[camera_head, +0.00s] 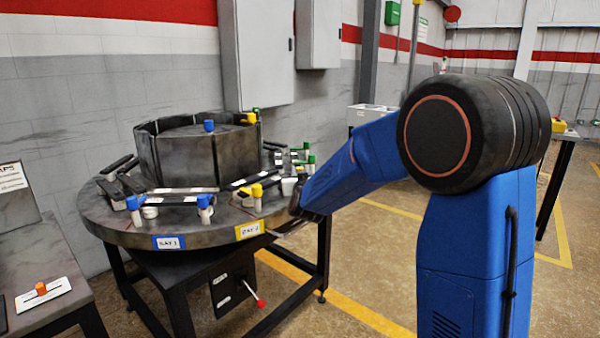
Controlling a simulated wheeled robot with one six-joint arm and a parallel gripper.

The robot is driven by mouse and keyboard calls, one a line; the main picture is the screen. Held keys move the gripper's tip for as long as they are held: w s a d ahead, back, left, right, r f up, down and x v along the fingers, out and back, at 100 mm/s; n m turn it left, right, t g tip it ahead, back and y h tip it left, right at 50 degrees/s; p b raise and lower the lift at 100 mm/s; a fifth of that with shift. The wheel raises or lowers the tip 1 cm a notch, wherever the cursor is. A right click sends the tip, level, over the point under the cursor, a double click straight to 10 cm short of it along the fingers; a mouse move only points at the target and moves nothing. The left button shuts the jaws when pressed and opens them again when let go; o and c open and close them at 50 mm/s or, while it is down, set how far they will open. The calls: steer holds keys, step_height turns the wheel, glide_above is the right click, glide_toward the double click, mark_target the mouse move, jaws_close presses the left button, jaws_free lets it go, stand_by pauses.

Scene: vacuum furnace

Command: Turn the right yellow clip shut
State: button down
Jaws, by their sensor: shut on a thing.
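A round dark table (150,238) carries a yellow bay label (249,230) on its rim. A yellow-topped clip (257,191) with a white body stands above that label, at the left of the bay. My gripper (296,206) is at the table's right edge, at the end of my blue arm. It is small and dark here, and its fingertips are mostly hidden. It is shut at the place of the right yellow clip, whose yellow part I cannot make out. A white piece (288,186) shows just beside the gripper.
Blue-topped clips (204,203) stand by the blue bay label (168,242), and green-topped clips (310,161) stand behind my gripper. A dark segmented ring (182,160) rises mid-table. A side bench (55,262) with an orange knob is at lower left.

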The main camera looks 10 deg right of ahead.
steer(key=shift+m+g+h, duration=0.7)
steer(key=shift+m+h, duration=0.5)
steer(key=shift+h, duration=0.55)
steer(key=shift+m+g+h, duration=0.7)
steer(key=shift+m+h, duration=0.5)
steer(key=shift+h, duration=0.95)
steer(key=c, duration=1.5)
jaws_free()
steer(key=shift+o, duration=0.2)
steer(key=shift+r+m, duration=0.15)
steer(key=shift+m, duration=0.15)
step_height(320, 180, up, 10)
steer(key=shift+f, duration=0.1)
